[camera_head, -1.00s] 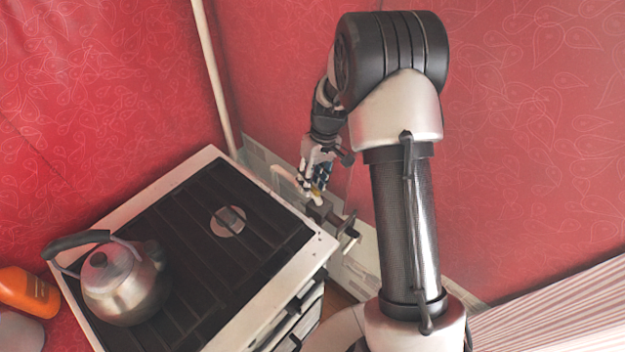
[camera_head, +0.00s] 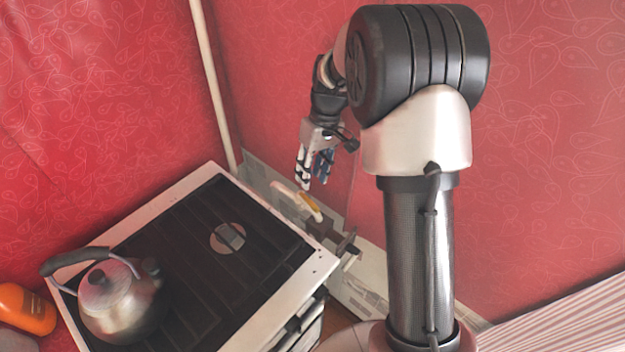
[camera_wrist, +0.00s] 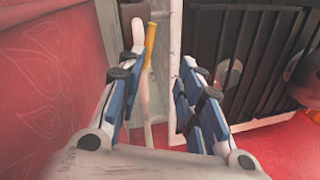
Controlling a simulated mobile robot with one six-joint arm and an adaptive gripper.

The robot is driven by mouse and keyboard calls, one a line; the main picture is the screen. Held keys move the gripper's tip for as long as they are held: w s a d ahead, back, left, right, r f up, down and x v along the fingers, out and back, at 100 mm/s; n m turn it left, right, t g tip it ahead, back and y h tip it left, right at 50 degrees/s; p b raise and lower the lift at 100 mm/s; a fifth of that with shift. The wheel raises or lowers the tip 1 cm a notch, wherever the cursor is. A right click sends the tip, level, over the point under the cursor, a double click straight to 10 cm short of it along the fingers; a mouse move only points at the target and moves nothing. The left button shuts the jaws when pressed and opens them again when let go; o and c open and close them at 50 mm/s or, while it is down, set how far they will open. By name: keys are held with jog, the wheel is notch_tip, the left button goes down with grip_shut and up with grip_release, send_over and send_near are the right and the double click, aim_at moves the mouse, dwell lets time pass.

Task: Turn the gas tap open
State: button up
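The gas tap's yellow lever (camera_head: 310,204) sits on a pale pipe (camera_head: 283,188) behind the stove's right back corner. The lever looks roughly in line with the pipe. In the wrist view the yellow lever (camera_wrist: 151,42) lies beside the left finger, close to the pale pipe (camera_wrist: 139,105). My gripper (camera_head: 315,178) is above the lever, pointing down and apart from it in the head view. In the wrist view my gripper (camera_wrist: 161,62) has its blue-padded fingers spread with nothing held between them.
The stove (camera_head: 180,199) with a dark top stands left of the tap and carries a steel kettle (camera_head: 120,306). A dark bracket-like fitting (camera_head: 343,243) lies just right of the lever. Red walls close in behind. An orange bottle (camera_head: 27,308) is at the far left.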

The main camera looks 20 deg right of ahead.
aim_at(309, 202)
jog(key=shift+c, duration=0.2)
